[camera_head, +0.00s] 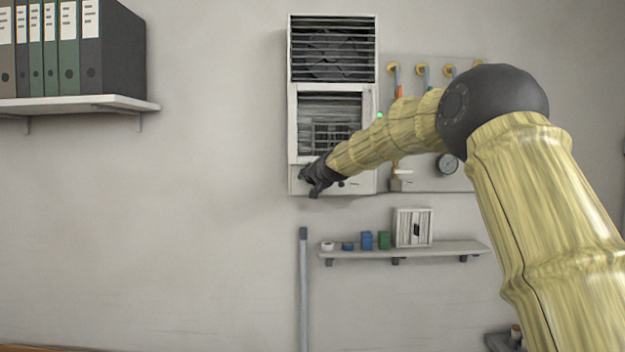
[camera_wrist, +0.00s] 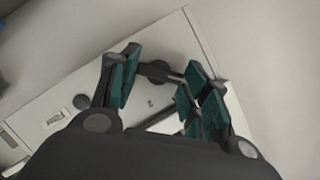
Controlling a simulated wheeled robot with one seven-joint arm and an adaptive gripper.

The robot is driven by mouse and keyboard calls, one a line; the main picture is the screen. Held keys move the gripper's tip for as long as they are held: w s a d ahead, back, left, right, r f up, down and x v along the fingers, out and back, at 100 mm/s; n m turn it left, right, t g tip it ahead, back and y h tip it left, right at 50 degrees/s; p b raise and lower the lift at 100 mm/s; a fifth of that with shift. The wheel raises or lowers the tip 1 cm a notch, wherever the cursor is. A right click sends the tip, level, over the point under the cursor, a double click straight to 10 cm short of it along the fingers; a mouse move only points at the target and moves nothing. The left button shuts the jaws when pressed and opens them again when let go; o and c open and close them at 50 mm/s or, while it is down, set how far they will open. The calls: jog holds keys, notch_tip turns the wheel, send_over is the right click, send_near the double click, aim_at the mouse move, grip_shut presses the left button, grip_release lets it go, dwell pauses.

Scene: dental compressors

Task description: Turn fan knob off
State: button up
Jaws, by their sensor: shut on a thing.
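The fan unit is a pale wall box (camera_head: 333,88) with dark slatted grilles; its lower panel carries the controls. My gripper (camera_head: 309,177) is at the lower left of this panel, and the fan knob is hidden behind it in the head view. In the wrist view the white panel (camera_wrist: 110,75) lies tilted under my gripper (camera_wrist: 160,82). A dark round fan knob (camera_wrist: 156,70) with a bar-like part shows between the green-padded fingers. My gripper is shut on it. I cannot read the knob's setting.
A dark round button (camera_wrist: 81,101) and a small switch (camera_wrist: 55,118) are on the panel. A pipe board with a gauge (camera_head: 447,164) is to the right, partly behind my arm. A shelf (camera_head: 440,248) with small items is below. A binder shelf (camera_head: 75,104) is upper left.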

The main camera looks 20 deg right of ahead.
jog(key=shift+f, duration=0.1)
dwell(0.4)
jog(key=o, duration=1)
jog(key=v, duration=0.8)
jog(key=shift+f, duration=0.1)
